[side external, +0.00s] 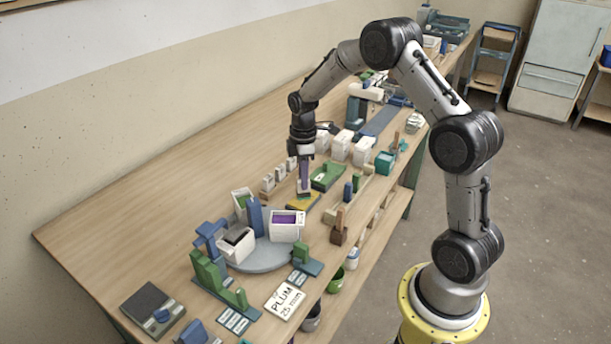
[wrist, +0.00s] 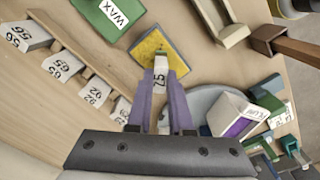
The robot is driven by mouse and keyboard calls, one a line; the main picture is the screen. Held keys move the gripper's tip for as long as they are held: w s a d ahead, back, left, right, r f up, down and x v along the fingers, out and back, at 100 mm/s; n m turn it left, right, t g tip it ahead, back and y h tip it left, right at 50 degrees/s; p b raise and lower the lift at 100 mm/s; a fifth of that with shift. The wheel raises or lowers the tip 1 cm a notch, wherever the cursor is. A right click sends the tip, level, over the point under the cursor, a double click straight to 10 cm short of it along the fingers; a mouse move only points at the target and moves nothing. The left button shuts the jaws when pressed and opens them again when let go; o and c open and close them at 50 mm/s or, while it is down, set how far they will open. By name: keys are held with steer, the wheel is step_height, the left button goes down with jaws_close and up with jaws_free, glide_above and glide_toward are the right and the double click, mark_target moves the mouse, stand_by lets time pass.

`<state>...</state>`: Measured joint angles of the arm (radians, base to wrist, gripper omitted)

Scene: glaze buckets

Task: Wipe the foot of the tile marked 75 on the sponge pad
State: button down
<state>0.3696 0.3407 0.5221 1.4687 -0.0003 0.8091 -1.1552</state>
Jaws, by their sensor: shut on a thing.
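My gripper (side external: 304,186) has purple fingers, which also show in the wrist view (wrist: 160,98). It is shut on the pale tile marked 75 (wrist: 161,76), with the number facing the wrist camera. The tile hangs down, its lower end over the sponge pad (wrist: 177,67). The pad is yellow on a blue base and also shows in the side view (side external: 312,203). The tile's foot overlaps the pad's near part in the wrist view; I cannot tell whether they touch. The fingers mostly hide the tile in the side view.
A green WAX block (wrist: 108,14) lies beyond the pad. A wooden rack (wrist: 85,58) holds several numbered tiles at left. A grey turntable (side external: 264,262) carries white buckets, one with purple glaze (side external: 287,226). A wooden block with an upright handle (side external: 339,232) stands nearby.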

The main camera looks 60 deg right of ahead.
steer(key=shift+s+a, duration=0.1)
steer(key=shift+a, duration=0.9)
steer(key=shift+d, duration=0.1)
steer(key=shift+d, duration=0.85)
steer(key=shift+d, duration=0.1)
steer(key=shift+d, duration=0.8)
steer(key=shift+a, duration=0.1)
steer(key=shift+a+f, duration=0.1)
steer(key=shift+a, duration=0.75)
steer(key=shift+a, duration=0.1)
steer(key=shift+a, duration=0.8)
